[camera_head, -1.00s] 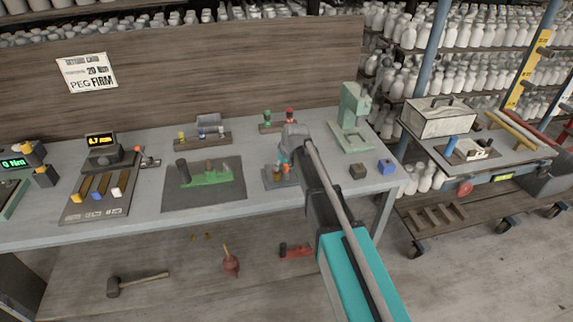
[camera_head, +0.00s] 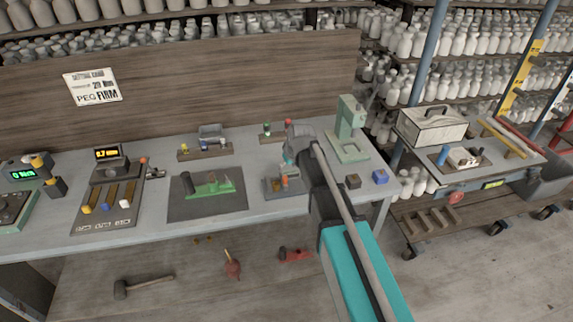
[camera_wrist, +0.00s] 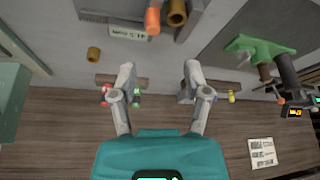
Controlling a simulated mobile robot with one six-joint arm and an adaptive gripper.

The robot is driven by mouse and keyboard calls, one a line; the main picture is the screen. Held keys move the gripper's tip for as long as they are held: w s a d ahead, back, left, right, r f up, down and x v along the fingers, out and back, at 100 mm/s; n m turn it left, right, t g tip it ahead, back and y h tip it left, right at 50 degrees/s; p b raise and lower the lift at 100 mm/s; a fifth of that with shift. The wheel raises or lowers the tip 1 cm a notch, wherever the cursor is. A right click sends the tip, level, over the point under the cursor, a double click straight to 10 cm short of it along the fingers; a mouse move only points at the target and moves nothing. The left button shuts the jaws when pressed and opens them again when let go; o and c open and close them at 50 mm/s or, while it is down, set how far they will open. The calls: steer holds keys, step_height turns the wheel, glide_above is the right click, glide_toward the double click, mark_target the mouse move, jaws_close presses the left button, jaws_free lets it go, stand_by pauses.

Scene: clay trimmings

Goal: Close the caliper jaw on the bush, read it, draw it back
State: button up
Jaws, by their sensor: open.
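The caliper fixture (camera_head: 270,187) is a grey plate on the bench, partly hidden behind my arm in the head view. In the wrist view its edge (camera_wrist: 95,17) shows at the top, with a small label (camera_wrist: 128,32). On it, a brass bush (camera_wrist: 177,10) with a hollow end sits close beside an orange-tipped part (camera_wrist: 153,20). I cannot tell whether they touch, and the jaw itself is not clear. My gripper (camera_wrist: 159,75) is open and empty, its fingers apart and short of these parts in the picture. In the head view my gripper (camera_head: 289,160) is over the fixture.
A loose brass ring (camera_wrist: 93,54) lies beside the fixture. A dark mat with a green tool (camera_head: 210,188) is left of it. A green press (camera_head: 350,130), a dark block (camera_head: 353,182) and a blue block (camera_head: 380,177) stand right. A peg rack (camera_head: 205,150) is behind.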

steer(key=a+p+v, duration=0.1)
steer(key=p+v, duration=0.2)
steer(key=v, duration=0.1)
steer(key=s+d+f+m+g+h+b, duration=0.2)
steer(key=s+d+m, duration=0.3)
steer(key=s+d, duration=1.2)
steer(key=shift+s+d+f+m+g, duration=0.3)
steer(key=shift+d+f+g, duration=0.2)
steer(key=shift+d+f, duration=0.2)
steer(key=shift+m+g+h, duration=0.3)
steer(key=shift+m+g, duration=0.1)
steer(key=shift+m, duration=0.2)
steer(key=s, duration=0.1)
steer(key=s+d, duration=0.2)
steer(key=shift+s+d, duration=0.25)
steer(key=shift+s, duration=0.15)
steer(key=shift+a, duration=0.1)
